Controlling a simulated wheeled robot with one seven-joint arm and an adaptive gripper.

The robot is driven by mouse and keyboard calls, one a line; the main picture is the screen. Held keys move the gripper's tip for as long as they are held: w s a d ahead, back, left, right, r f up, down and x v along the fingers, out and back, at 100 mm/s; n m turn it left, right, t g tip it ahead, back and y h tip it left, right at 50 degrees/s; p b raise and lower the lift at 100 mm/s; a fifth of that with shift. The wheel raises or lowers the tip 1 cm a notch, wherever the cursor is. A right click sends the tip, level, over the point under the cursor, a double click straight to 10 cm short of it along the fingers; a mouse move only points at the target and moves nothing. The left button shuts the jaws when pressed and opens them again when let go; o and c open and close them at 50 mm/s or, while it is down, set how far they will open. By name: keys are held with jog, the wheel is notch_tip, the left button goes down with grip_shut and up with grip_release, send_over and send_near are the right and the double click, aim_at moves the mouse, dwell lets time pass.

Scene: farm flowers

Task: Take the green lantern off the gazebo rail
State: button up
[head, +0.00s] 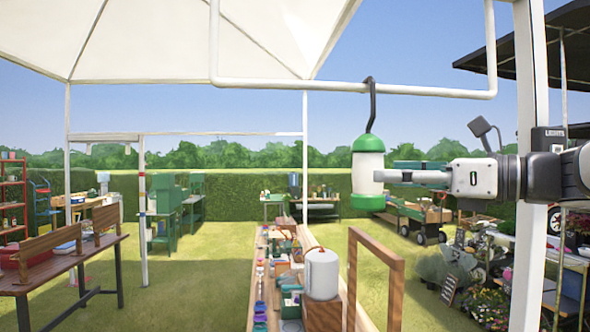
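The green lantern (367,160) has a green cap, a pale white body and a green base. It hangs upright by a dark hook (372,105) looped over the white gazebo rail (420,92). My gripper (385,176) reaches in from the right at the height of the lantern's body. One grey fingertip overlaps the lantern's right edge in the picture.
A wooden frame (394,262) and a white canister (321,273) stand below, by a long bench of small goods. A white post (527,235) stands near my arm at the right. A wooden table (60,268) is at left. Grass is open between.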

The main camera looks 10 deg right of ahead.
aim_at(368, 175)
jog(key=p+x, duration=0.1)
jog(key=x, duration=0.4)
jog(key=shift+a+f, duration=0.15)
jog(key=c, duration=1.5)
